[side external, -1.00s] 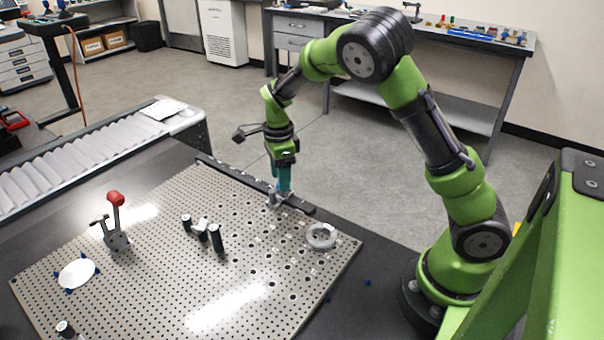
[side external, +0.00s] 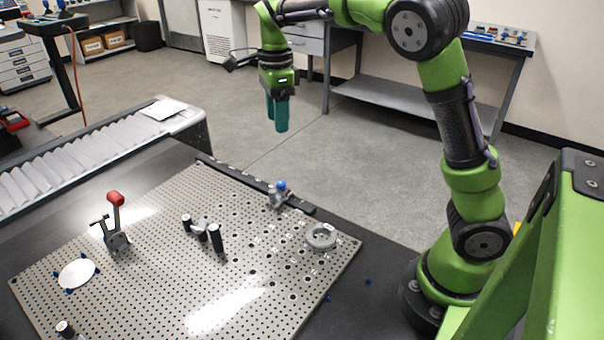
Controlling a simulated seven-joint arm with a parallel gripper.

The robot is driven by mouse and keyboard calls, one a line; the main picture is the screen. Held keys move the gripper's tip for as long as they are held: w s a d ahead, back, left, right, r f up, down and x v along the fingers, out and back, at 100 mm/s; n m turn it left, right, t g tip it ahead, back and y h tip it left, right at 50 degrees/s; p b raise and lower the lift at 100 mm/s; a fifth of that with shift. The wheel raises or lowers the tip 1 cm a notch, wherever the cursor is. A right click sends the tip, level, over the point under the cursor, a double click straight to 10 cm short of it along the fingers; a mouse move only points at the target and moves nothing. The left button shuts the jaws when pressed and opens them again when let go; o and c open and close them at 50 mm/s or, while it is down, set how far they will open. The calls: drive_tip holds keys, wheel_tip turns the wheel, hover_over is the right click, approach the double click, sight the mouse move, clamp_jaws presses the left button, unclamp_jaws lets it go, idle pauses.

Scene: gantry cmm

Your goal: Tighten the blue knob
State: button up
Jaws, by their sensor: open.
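The blue knob (side external: 281,185) sits on top of a small grey metal fixture (side external: 274,198) at the back edge of the perforated plate (side external: 150,290), next to a dark rail. My gripper (side external: 279,128) hangs in the air well above the knob, with its teal fingers pointing down. It is open and holds nothing, and it is clear of the knob. From this side the two fingers overlap, so the gap between them is hard to see.
A red-knobbed lever clamp (side external: 115,215), black-and-silver posts (side external: 216,238) and a grey ring (side external: 320,237) stand on the plate. A white disc (side external: 77,273) lies at its left. A ribbed conveyor (side external: 80,155) runs behind. The air around my gripper is clear.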

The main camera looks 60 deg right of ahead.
drive_tip(key=n, duration=1.4)
approach(281, 183)
wheel_tip(281, 183, down, 8)
drive_tip(key=shift+f, duration=0.1)
drive_tip(key=shift+d+m, duration=0.1)
drive_tip(key=shift+m, duration=0.2)
clamp_jaws()
